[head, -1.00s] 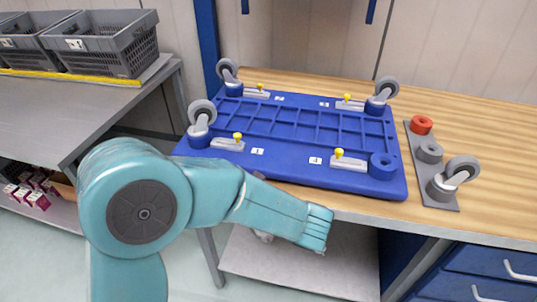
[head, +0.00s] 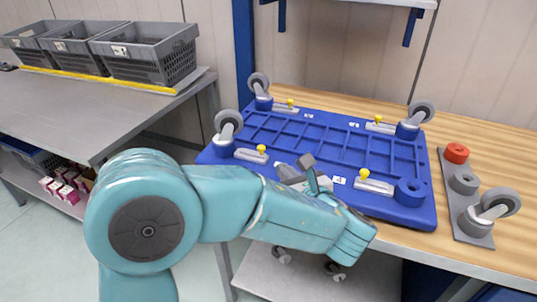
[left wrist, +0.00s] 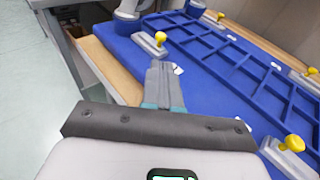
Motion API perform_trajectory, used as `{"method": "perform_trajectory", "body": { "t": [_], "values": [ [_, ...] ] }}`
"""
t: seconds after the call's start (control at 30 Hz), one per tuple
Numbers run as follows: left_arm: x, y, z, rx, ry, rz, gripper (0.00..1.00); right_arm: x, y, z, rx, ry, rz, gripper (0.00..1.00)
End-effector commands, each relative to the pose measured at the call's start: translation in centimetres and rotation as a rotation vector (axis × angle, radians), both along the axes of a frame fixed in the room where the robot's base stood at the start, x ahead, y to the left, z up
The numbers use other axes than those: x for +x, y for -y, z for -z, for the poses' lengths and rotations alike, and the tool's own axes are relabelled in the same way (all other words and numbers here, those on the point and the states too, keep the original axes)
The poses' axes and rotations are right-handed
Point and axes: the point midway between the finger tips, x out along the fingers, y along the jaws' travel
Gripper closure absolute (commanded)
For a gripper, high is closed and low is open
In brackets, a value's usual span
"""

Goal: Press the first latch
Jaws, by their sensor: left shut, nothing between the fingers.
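A blue platform (head: 325,152) lies on the wooden bench, with a latch near each corner. Each latch is a grey bar with a yellow knob: front left (head: 252,155), front right (head: 375,185), back left (head: 286,106) and back right (head: 380,127). I cannot read which label marks the first. My left gripper (head: 308,165) is shut and empty at the platform's front edge, between the two front latches and apart from both. In the left wrist view, the shut fingers (left wrist: 161,78) point toward the front left latch (left wrist: 150,44); the front right latch (left wrist: 285,158) shows at lower right.
Casters stand at three platform corners; the front right corner has an empty blue socket (head: 409,192). A grey strip (head: 466,218) at right holds a red ring (head: 457,153), a grey ring and a caster (head: 495,205). Grey bins (head: 145,52) stand on the left table.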

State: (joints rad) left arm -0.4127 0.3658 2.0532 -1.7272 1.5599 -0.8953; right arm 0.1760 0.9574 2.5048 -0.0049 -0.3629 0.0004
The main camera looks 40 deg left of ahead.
Motion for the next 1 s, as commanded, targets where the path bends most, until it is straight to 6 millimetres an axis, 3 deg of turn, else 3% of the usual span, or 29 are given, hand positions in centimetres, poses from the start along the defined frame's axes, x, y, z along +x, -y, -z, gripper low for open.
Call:
{"method": "perform_trajectory", "body": {
  "t": [0.2,0.5,1.0],
  "values": [
    [2.5,-4.0,1.1,0.001,-0.003,-0.004,1.00,0.0,0.0,0.2,0.000,0.000,0.000,0.28],
    [5.2,-7.9,2.1,0.000,-0.001,0.000,1.00,0.0,0.0,0.3,0.000,0.000,0.000,0.28],
    [5.7,-8.8,2.3,-0.001,-0.001,0.002,1.00,0.0,0.0,0.3,0.000,0.000,0.000,0.28]
  ]
}}
